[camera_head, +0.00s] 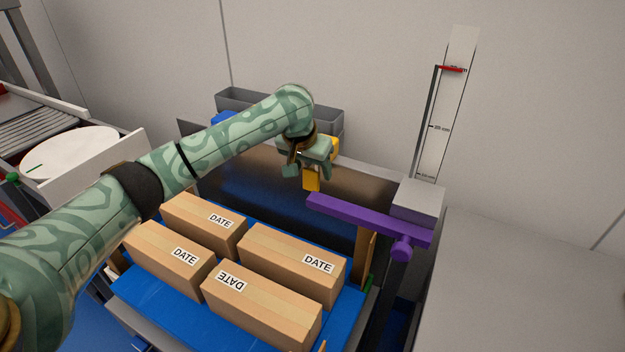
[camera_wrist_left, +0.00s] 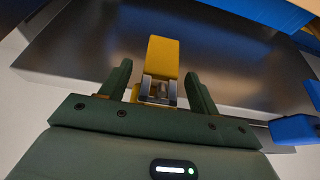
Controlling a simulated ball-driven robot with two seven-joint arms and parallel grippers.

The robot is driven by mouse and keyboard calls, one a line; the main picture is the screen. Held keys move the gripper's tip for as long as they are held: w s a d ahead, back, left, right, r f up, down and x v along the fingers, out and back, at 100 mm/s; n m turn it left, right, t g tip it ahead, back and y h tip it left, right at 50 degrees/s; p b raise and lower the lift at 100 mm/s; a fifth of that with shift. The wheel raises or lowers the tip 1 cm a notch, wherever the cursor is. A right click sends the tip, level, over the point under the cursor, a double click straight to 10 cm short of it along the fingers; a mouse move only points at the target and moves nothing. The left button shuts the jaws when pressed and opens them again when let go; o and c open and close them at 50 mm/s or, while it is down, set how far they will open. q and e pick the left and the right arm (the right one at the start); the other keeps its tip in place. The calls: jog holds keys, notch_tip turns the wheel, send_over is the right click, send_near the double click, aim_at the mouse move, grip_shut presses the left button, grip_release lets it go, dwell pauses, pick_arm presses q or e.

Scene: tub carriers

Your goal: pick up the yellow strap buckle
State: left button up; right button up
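The yellow strap buckle (camera_head: 312,179) shows just below my left gripper (camera_head: 308,170) in the head view, in front of a dark metal panel. In the left wrist view the yellow buckle (camera_wrist_left: 162,58), with a metal part at its near end, lies between the two fingers of my left gripper (camera_wrist_left: 160,82). The fingers stand apart, with a gap visible on each side of the buckle. The gripper's body hides part of the buckle in the head view. My right gripper is not in view.
Several cardboard boxes (camera_head: 280,252) marked DATE sit on a blue tray (camera_head: 150,300) below my left arm. A purple bar (camera_head: 365,219) and an upright scale (camera_head: 447,105) stand to the right. A grey bin (camera_head: 285,106) is behind. A grey surface (camera_head: 530,290) lies clear at right.

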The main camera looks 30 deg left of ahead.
pick_arm(q)
jog(key=c, duration=1)
